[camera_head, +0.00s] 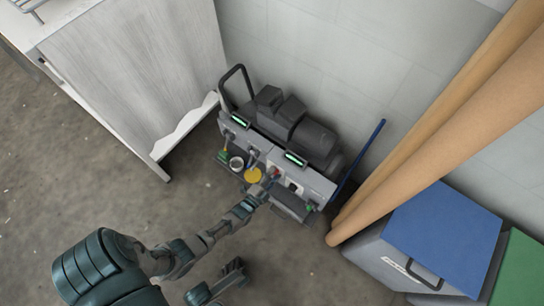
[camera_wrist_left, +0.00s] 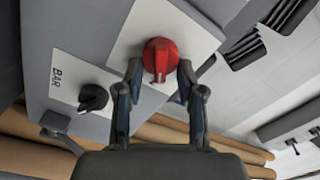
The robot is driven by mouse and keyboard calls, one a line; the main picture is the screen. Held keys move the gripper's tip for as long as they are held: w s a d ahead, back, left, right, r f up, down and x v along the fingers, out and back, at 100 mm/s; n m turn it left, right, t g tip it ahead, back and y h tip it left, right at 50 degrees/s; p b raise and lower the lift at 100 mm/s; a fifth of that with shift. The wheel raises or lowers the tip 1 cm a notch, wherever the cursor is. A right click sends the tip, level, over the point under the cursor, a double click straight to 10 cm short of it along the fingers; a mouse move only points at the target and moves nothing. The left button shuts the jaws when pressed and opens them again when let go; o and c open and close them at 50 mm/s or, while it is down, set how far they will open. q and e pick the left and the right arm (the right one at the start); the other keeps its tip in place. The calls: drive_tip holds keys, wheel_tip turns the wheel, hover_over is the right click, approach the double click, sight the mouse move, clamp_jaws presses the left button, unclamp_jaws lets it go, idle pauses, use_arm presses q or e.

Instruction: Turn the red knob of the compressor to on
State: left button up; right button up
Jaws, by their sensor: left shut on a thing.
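The compressor (camera_head: 316,140) stands on the floor against the wall, with a grey front panel carrying gauges and lit green displays. The red knob (camera_wrist_left: 159,58) sits on a white plate on that panel in the left wrist view. My left gripper (camera_wrist_left: 160,74) has one finger on each side of the knob and is shut on it. In the head view, my left gripper (camera_head: 270,181) reaches the panel and largely covers the knob. A dark part of mine, possibly the right gripper (camera_head: 218,285), shows at the bottom; its jaws cannot be made out.
A black knob (camera_wrist_left: 92,98) beside the label "BAR" is left of the red knob. A white cabinet (camera_head: 140,70) stands left of the compressor. Tan pipes (camera_head: 440,125) and a blue-lidded bin (camera_head: 440,235) stand to the right. Bare floor (camera_head: 310,275) lies in front.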

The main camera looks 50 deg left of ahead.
use_arm(q)
drive_tip(key=shift+d+f+m, duration=0.2)
drive_tip(key=shift+f+m, duration=0.05)
drive_tip(key=shift+m, duration=0.75)
drive_tip(key=o, duration=0.9)
drive_tip(key=shift+o, duration=1.2)
drive_tip(key=shift+f, duration=0.1)
drive_tip(key=shift+s, duration=0.15)
drive_tip(key=v, duration=1.1)
drive_tip(key=shift+s, duration=0.3)
